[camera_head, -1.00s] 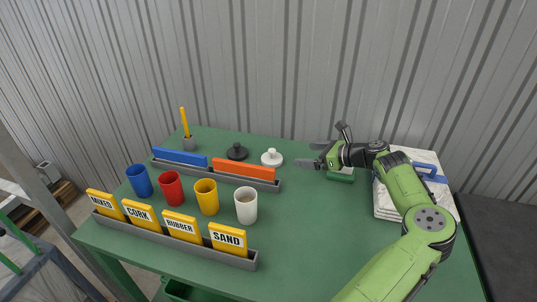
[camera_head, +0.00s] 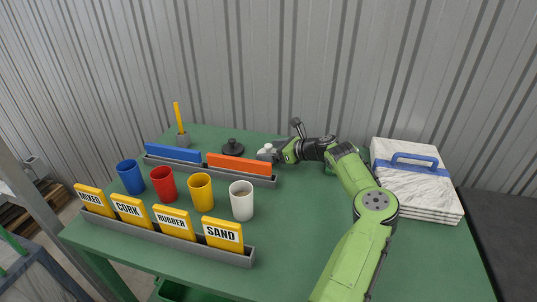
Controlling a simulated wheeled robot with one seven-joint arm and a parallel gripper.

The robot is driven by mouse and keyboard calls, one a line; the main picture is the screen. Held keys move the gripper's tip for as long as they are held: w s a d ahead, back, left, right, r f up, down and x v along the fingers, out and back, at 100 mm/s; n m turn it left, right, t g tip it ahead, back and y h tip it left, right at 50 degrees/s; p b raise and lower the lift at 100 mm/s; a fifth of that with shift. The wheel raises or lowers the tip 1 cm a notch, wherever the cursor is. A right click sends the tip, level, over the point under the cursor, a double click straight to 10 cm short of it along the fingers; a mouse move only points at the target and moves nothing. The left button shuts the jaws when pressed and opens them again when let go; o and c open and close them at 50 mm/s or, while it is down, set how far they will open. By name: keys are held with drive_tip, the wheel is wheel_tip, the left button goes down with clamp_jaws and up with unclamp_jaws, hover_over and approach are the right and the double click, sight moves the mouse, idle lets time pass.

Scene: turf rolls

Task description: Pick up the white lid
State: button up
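The white lid (camera_head: 267,148) lies on the green table (camera_head: 300,215) behind the orange bar, to the right of the black lid (camera_head: 233,148). Only a small part of the white lid shows, as my gripper is at it. My gripper (camera_head: 268,154) reaches in from the right, low over the table, with its fingertips at the lid's knob. The fingers are small and overlap the lid, so I cannot tell whether they are closed on it.
Orange (camera_head: 238,164) and blue (camera_head: 173,153) bars stand in a grey rack in front of the lids. A white cup (camera_head: 241,200), yellow cup (camera_head: 201,192), red cup (camera_head: 163,183) and blue cup (camera_head: 131,177) stand nearer. A strapped white stack (camera_head: 415,185) lies at right.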

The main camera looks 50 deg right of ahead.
drive_tip(key=c, duration=0.8)
